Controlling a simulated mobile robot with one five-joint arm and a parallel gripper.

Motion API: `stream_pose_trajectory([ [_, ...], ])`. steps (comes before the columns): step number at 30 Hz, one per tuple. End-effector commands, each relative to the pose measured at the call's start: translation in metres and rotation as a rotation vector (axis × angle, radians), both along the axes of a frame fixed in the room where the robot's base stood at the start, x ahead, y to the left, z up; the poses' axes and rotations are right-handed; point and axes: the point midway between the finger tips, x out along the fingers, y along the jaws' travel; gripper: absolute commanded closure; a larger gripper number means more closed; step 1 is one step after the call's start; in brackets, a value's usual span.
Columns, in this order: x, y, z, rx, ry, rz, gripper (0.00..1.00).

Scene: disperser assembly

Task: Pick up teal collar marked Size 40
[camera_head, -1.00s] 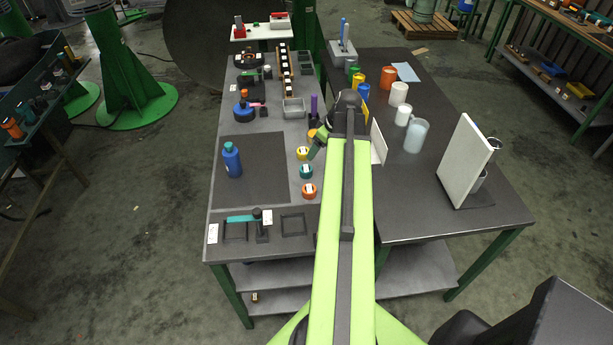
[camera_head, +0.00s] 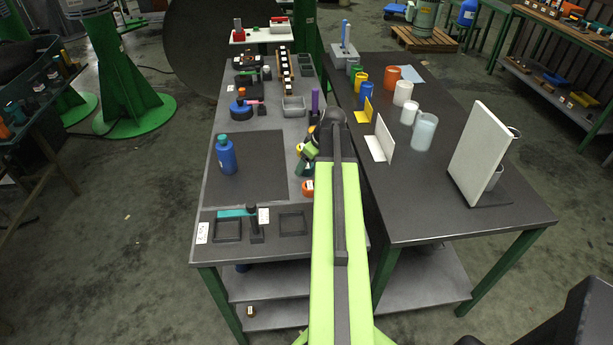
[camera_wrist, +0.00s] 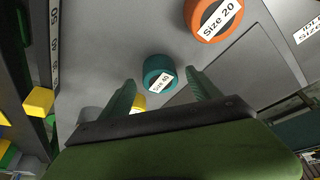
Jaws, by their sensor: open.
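The teal collar (camera_wrist: 160,70) stands on the grey tabletop in the wrist view, its white label reading Size 40. My gripper (camera_wrist: 160,78) is open, with one green finger to the left of the collar and one to the right. The collar appears centred between the fingertips, a little beyond them; I see no contact. In the head view my gripper (camera_head: 304,160) is over the row of collars and mostly hides the teal one.
A yellow collar (camera_head: 300,149) is on the other side, partly hidden. A blue bottle (camera_head: 227,155) stands on the dark mat (camera_head: 250,180). White (camera_head: 380,142) and yellow upright plates stand right of my arm.

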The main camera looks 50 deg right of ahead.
Motion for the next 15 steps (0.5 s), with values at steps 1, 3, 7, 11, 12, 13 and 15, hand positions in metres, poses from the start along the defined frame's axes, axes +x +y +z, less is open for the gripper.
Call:
stream_pose_trajectory([
  [1,0.0004,-0.0001,-0.0007,0.0,0.0,0.0,0.28],
  [3,0.0001,0.0,0.0011,0.0,0.0,-0.001,0.28],
  [7,0.0,0.0001,0.0014,0.0,0.0,-0.001,0.37],
  [11,-0.0001,0.0001,0.0014,0.0,0.0,-0.001,0.54],
  [12,-0.0001,0.0001,0.0014,0.0,0.0,-0.001,0.6],
  [13,-0.0001,0.0001,0.0014,0.0,0.0,-0.001,0.64],
  [15,-0.0001,0.0001,0.0014,0.0,0.0,-0.001,0.73],
])
